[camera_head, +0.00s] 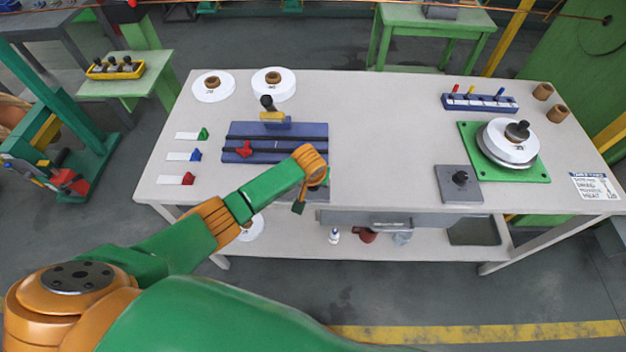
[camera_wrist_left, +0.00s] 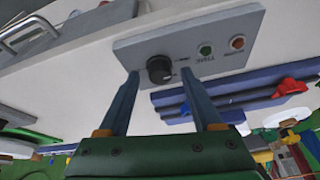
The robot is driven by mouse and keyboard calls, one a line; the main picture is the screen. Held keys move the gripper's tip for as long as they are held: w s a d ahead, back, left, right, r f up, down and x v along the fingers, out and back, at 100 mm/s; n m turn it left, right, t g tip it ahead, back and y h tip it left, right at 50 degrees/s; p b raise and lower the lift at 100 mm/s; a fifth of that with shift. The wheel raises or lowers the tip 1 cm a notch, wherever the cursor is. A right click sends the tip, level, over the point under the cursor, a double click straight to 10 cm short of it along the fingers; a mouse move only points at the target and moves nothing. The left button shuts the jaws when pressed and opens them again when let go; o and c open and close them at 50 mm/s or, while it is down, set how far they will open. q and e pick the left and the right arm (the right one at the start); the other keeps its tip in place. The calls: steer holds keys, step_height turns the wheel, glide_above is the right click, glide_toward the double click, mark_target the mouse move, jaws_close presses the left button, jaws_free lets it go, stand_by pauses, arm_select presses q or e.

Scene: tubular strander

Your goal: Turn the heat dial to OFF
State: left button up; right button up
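The black heat dial (camera_wrist_left: 159,69) sits on a grey control panel (camera_wrist_left: 215,28) in the left wrist view, which also has a green button and an orange-red button. My left gripper (camera_wrist_left: 160,74) is open, with one blue finger on each side of the dial. The fingertips are close to the dial, but I cannot tell whether they touch it. The small lettering beside the dial is too blurred to read its setting. In the head view my left gripper (camera_head: 299,207) is at the table's front edge, and the dial is hidden there. My right gripper is not in view.
A blue slotted fixture (camera_head: 275,130) with a red clamp lies on the table (camera_head: 375,120) just behind the gripper. A grey drawer (camera_head: 390,221) hangs under the table edge to the right. The table's middle is clear.

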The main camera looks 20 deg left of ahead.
arm_select(q)
steer(key=v, duration=0.7)
stand_by(0.5)
